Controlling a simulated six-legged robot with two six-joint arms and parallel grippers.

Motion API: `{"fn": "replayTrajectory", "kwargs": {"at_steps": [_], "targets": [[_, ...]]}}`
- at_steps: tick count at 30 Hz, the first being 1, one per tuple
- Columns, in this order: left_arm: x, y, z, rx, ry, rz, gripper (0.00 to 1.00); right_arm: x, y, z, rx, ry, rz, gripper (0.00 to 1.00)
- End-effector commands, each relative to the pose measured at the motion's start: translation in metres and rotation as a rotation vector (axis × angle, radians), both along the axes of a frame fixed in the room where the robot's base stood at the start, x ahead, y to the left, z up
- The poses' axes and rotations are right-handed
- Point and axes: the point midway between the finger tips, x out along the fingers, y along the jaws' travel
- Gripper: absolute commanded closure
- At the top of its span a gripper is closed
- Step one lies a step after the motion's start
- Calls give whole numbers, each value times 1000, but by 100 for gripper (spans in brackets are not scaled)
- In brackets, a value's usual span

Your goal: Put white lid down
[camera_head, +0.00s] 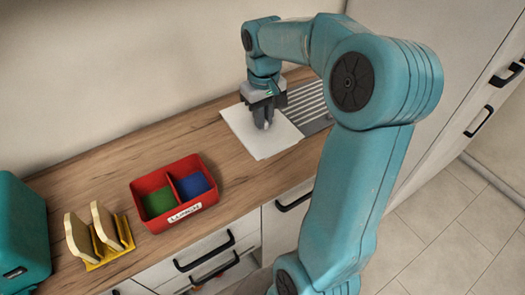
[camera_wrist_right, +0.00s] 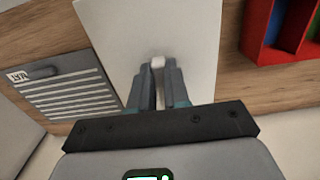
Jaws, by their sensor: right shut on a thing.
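The white lid (camera_head: 262,143) is a flat square plate with a small pale knob (camera_wrist_right: 157,63) on top. It is over the wooden counter at the back, level, beside the grey ribbed panel. I cannot tell whether it touches the counter. My right gripper (camera_head: 263,123) points down over the lid and is shut on its knob. In the right wrist view the lid (camera_wrist_right: 112,28) spreads beyond the fingers (camera_wrist_right: 157,85). My left gripper is in neither view.
A red two-compartment box (camera_head: 135,186), labelled LUNCH, holds green and blue pieces. A yellow rack (camera_head: 110,256) with two bread-like slices and a teal rounded box (camera_head: 22,235) stand at the left. The grey ribbed panel (camera_head: 312,101) adjoins the lid. Wood is clear between lid and red box.

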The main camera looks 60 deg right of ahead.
Motion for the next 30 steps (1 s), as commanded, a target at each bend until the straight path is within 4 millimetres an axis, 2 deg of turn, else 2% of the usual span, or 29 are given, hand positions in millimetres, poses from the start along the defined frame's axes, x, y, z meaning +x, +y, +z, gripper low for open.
{"fn": "replayTrajectory", "kwargs": {"at_steps": [1, 6, 14, 18, 22, 30], "targets": [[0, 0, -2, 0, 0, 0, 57, -1, 1, -17, 5, 5, 0, 100], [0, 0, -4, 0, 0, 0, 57, 0, 1, -60, 3, 4, 0, 100], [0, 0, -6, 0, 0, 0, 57, 0, 0, -90, 1, 2, 1, 100], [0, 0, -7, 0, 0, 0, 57, 0, 1, -114, 3, 3, 1, 100], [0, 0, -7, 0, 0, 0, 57, 0, 0, -125, 0, 0, 1, 100], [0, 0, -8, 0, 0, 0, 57, 1, 0, -126, -1, -1, 1, 100]]}}
